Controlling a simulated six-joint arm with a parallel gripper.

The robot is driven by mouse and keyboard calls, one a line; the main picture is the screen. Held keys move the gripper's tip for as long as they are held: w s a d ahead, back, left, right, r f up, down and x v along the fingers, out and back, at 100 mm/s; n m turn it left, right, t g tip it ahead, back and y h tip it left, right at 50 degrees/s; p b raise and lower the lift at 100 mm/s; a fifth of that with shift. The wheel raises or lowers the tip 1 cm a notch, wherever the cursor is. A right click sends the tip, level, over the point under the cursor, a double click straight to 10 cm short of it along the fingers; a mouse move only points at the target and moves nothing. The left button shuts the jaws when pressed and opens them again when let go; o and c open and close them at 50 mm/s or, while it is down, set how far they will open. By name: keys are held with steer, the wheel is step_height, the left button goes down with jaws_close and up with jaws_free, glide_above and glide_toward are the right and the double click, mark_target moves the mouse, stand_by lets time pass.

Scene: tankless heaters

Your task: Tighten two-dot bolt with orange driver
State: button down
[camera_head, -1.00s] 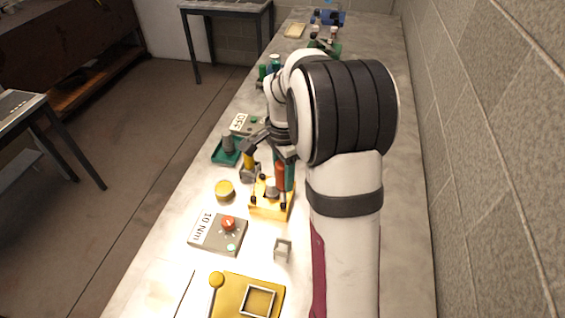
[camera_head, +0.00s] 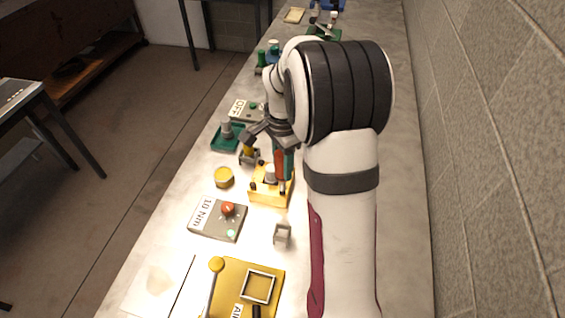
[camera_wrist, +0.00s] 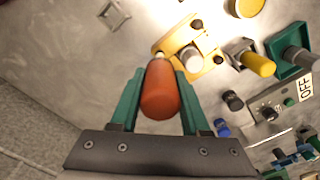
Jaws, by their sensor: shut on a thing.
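The orange driver (camera_wrist: 160,90) is between the green fingers of my gripper (camera_wrist: 160,95), which is shut on its handle. In the head view my gripper (camera_head: 281,153) holds the driver (camera_head: 280,166) with its shaft pointing down. The driver's tip is over the near right corner of the yellow block (camera_head: 268,198); I cannot tell whether it touches a bolt there. The wrist view shows the yellow block (camera_wrist: 170,46) with a dark bolt head (camera_wrist: 197,24) and another dark bolt head (camera_wrist: 218,59). Dot marks are too small to make out.
A 10 Nm box with a red knob (camera_head: 227,208) stands nearer. A small grey bracket (camera_head: 282,235) and a yellow plate (camera_head: 232,275) lie in front. A yellow-handled tool in a holder (camera_head: 248,153), a green stand (camera_head: 228,138) and an OFF box (camera_head: 243,110) are close by.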

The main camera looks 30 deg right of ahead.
steer(key=shift+f, duration=0.6)
stand_by(1.7)
steer(key=shift+r, duration=3.55)
